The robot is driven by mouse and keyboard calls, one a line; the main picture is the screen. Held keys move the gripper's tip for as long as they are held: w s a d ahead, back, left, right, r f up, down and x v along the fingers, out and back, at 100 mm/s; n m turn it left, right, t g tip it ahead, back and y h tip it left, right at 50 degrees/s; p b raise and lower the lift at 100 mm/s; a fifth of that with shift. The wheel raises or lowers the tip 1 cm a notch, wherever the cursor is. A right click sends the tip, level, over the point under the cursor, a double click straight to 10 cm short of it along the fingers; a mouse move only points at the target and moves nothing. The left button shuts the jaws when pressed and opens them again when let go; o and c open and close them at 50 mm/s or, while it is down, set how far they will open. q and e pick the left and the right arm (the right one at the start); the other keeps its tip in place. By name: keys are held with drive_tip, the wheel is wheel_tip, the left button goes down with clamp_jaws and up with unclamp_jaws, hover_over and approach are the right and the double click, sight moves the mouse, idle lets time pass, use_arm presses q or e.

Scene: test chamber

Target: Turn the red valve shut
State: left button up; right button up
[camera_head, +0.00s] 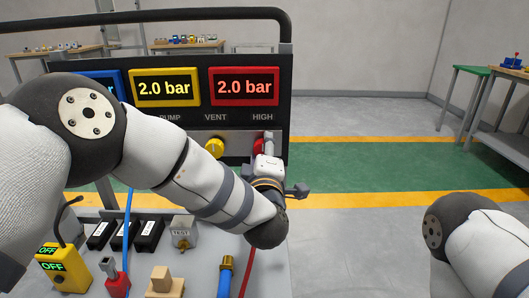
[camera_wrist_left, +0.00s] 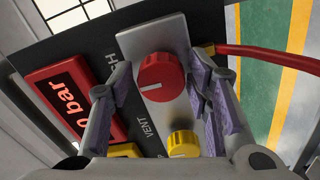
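The red valve (camera_head: 259,147) is a round knob on the panel under the red HIGH display, partly hidden by my left gripper (camera_head: 268,145). In the left wrist view the red valve (camera_wrist_left: 161,75) sits on a light grey plate, with a short white line on its face pointing left. My left gripper (camera_wrist_left: 158,72) is open, with one purple-padded finger on each side of the knob. A gap shows on the left; on the right the finger is very close, and I cannot tell whether it touches. My right gripper is outside the view.
A yellow knob (camera_head: 215,147) is just left of the red valve. The red display (camera_head: 244,87) and yellow display (camera_head: 164,88) both read 2.0 bar. Below, a bench holds a yellow OFF box (camera_head: 65,270), a TEST box (camera_head: 183,232) and hoses. Open floor lies to the right.

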use_arm(q)
drive_tip(key=s, duration=1.2)
